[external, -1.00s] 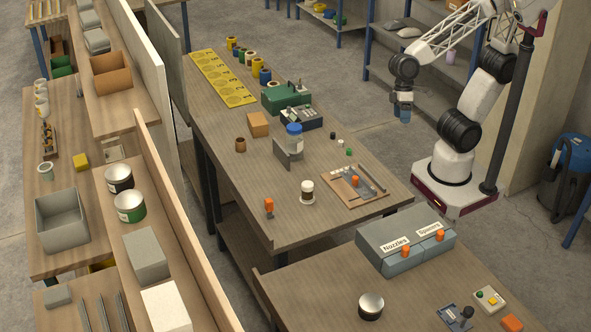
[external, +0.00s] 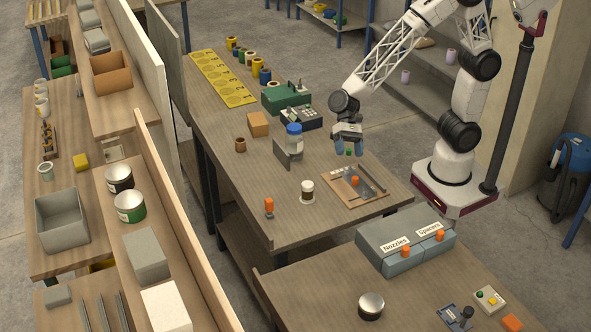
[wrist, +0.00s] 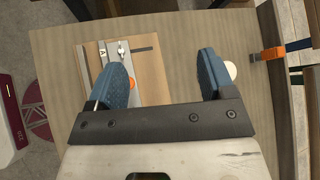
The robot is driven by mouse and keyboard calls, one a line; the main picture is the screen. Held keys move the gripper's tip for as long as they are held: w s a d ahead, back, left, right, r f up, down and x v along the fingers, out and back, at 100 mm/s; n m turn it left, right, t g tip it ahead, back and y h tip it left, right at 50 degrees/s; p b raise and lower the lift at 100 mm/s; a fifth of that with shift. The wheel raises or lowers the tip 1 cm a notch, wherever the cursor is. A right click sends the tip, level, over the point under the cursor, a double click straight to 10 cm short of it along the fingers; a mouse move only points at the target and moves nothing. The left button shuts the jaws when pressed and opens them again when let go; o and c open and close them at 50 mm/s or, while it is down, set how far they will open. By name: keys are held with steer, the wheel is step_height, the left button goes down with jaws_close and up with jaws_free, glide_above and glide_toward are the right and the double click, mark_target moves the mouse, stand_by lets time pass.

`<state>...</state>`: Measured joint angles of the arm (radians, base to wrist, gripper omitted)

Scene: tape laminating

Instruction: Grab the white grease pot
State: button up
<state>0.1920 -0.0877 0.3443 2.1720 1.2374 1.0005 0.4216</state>
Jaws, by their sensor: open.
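My gripper (external: 348,149) is open and empty, low over the right side of the central bench. A tiny green pot (external: 348,153) shows at the fingertips in the external view. The small white pot, seen earlier beside the green one, is now hidden behind my gripper, as is the small black one. A white-topped jar (external: 307,190) with a dark band stands nearer the front; its white top (wrist: 231,70) is partly behind the right finger in the wrist view.
A wooden board with metal fittings (external: 338,190) and an orange knob (external: 355,181) lies in front of my gripper. An orange-topped clamp (external: 269,204) is at the bench edge.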

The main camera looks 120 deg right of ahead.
mark_target(307, 189)
steer(key=w+d+f+m+t, duration=0.1)
steer(key=w+d+f+m, duration=0.1)
steer(key=w+f+m, duration=0.1)
steer(key=w+d+f+m+t, duration=0.2)
steer(key=w+f, duration=0.1)
steer(key=w, duration=0.1)
steer(key=w+d+f+m+t, duration=0.1)
steer(key=w+d+f+m, duration=0.1)
steer(key=w+f+m, duration=0.1)
steer(key=shift+w+d+f+m+t+y, duration=0.15)
steer(key=shift+w+t, duration=0.05)
steer(key=shift+w, duration=0.25)
steer(key=shift+w+d+f+m+t+y, duration=0.1)
steer(key=shift+w+m+t+y, duration=0.1)
steer(key=shift+w, duration=0.2)
steer(key=shift+w+a, duration=0.1)
steer(key=shift+x, duration=1.15)
steer(key=shift+f, duration=0.1)
steer(key=shift+x, duration=2.55)
steer(key=c, duration=1)
steer(key=shift+c, duration=0.2)
